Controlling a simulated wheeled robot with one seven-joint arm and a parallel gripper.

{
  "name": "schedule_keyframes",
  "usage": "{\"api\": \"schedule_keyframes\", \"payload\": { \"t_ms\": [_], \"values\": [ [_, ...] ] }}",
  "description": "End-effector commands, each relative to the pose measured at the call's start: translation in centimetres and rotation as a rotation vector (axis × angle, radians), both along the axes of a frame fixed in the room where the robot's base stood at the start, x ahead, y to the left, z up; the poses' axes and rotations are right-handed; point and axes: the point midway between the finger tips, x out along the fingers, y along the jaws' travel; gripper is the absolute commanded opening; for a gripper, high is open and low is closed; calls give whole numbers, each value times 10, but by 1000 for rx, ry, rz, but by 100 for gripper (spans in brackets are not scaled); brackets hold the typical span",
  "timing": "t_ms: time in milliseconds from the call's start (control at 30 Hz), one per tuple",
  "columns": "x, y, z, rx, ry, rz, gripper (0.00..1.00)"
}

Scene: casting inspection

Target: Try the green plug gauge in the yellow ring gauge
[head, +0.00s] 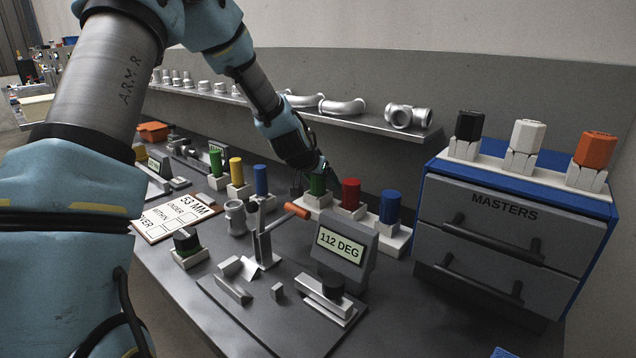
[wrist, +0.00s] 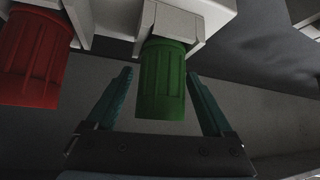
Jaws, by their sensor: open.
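A green ribbed cylinder, which looks like the green plug gauge (wrist: 163,82), stands in a white holder. In the wrist view it lies between the two teal fingers of my gripper (wrist: 163,100), with a gap on each side. The gripper is open and empty. In the head view the green cylinder (head: 317,187) is partly hidden by my gripper (head: 318,174). A slim yellow cylinder (head: 236,171) stands on a white block further left, between a slim green and a slim blue one. I cannot tell whether it is the yellow ring gauge.
A red cylinder (wrist: 35,55) stands beside the green one, with a blue one (head: 390,207) beyond. In front are a 112 DEG display (head: 340,245) and an orange-handled clamp (head: 296,210). The MASTERS drawer cabinet (head: 505,220) stands right; a shelf (head: 370,123) runs behind.

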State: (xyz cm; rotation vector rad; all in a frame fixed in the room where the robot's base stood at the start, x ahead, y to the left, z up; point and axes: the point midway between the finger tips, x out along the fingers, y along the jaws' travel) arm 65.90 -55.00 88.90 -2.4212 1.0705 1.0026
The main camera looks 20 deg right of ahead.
Motion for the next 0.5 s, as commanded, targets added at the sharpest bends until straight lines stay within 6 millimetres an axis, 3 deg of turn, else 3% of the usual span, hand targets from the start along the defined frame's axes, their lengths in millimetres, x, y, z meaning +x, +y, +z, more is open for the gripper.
{"api": "schedule_keyframes", "payload": {
  "t_ms": [233,500],
  "values": [
    [1,0,-1,0,1,1,85],
    [1,0,-1,0,1,1,54]
  ]
}}
